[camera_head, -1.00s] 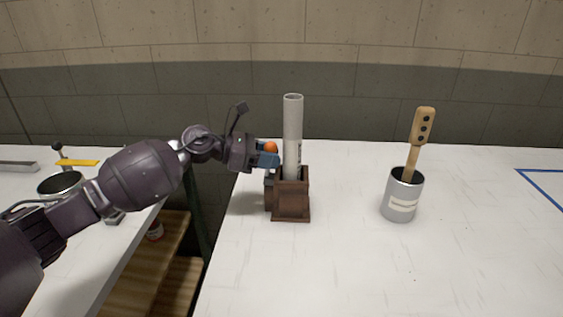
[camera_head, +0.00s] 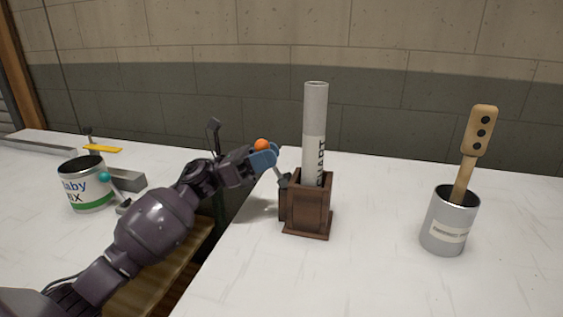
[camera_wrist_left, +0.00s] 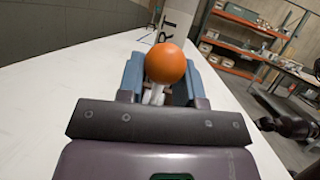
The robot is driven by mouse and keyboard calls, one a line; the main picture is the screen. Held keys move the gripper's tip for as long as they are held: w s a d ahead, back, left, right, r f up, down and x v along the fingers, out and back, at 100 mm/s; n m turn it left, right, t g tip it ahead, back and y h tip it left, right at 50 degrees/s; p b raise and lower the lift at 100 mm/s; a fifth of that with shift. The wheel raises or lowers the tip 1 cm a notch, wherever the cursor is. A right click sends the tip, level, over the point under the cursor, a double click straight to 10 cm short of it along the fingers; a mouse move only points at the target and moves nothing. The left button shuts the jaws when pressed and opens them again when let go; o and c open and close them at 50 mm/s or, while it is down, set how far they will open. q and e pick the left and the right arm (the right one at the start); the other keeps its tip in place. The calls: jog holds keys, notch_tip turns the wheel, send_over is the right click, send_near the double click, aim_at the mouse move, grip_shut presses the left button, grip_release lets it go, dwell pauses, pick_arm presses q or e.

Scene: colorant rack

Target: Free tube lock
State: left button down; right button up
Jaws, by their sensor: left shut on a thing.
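A grey-white tube (camera_head: 315,135) with dark lettering stands upright in a brown wooden holder (camera_head: 309,205) on the white table. A lever (camera_head: 280,174) at the holder's left side leans up and left, ending in an orange ball knob (camera_head: 261,145). My left gripper (camera_head: 264,158) is shut on the lever just below the knob. In the left wrist view the orange knob (camera_wrist_left: 165,63) sits between the blue fingers, with part of the pale lever under it. The lever's lower joint is small and dark. My right gripper is not in view.
A grey metal can (camera_head: 446,238) holding a wooden-handled tool (camera_head: 480,130) stands to the right. A labelled can (camera_head: 87,186) and a lever with a teal knob (camera_head: 104,177) are on the left table. A gap separates the tables.

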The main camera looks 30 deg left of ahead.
pick_arm(q)
jog(key=shift+a+f, duration=0.1)
jog(key=shift+a, duration=0.05)
dwell(0.5)
jog(key=c, duration=0.8)
grip_release()
jog(key=v, duration=1)
jog(key=shift+s+a+f+b, duration=0.2)
jog(key=shift+f+b, duration=0.1)
jog(key=shift+f, duration=0.15)
